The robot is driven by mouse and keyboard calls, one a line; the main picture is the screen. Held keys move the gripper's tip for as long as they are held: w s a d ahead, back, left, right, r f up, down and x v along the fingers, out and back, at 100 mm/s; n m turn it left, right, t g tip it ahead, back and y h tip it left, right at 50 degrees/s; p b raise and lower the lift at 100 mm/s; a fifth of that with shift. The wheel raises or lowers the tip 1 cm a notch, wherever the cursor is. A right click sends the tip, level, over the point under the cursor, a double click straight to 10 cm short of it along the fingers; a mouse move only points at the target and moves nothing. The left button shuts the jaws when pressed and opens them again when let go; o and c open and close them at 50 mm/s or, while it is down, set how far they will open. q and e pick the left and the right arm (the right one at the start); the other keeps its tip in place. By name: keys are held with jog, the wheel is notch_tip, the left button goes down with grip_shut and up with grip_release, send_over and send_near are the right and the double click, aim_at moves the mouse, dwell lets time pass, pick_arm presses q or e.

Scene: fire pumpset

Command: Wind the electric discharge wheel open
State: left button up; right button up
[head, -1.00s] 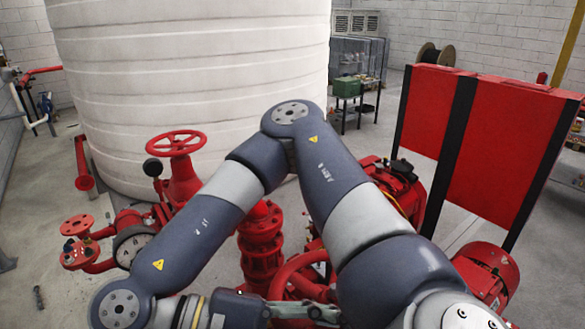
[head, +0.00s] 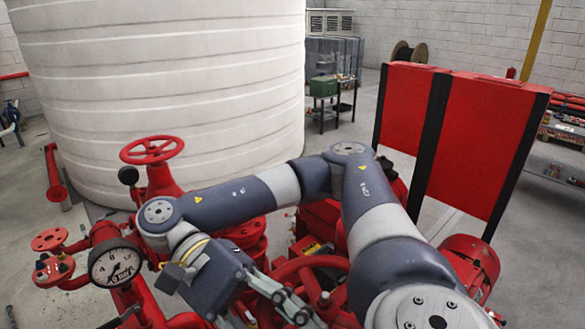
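A red handwheel (head: 152,150) stands upright on its valve in front of the white tank. Another red wheel (head: 306,266) with a hub lies lower, at the bottom centre, partly hidden by my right gripper. I cannot tell for sure which is the electric discharge wheel. My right arm comes in from the lower right and bends back down. Its gripper (head: 283,301) is over the left side of the lower wheel, with fingers pointing to the lower right. Whether it touches the rim, and the gap between its fingers, cannot be made out. My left gripper is out of view.
The white tank (head: 170,80) fills the back. A red panel with black posts (head: 460,140) and a red motor (head: 468,262) stand at the right.

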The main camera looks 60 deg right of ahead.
jog(key=shift+f, duration=0.1)
jog(key=shift+a, duration=0.35)
jog(key=w+a+r, duration=0.3)
jog(key=w+a, duration=0.4)
jog(key=a, duration=0.2)
jog(key=shift+w+a+r+b, duration=0.15)
jog(key=shift+w+r+b, duration=0.2)
jog(key=shift+r+b, duration=0.05)
dwell(0.7)
jog(key=shift+c, duration=0.6)
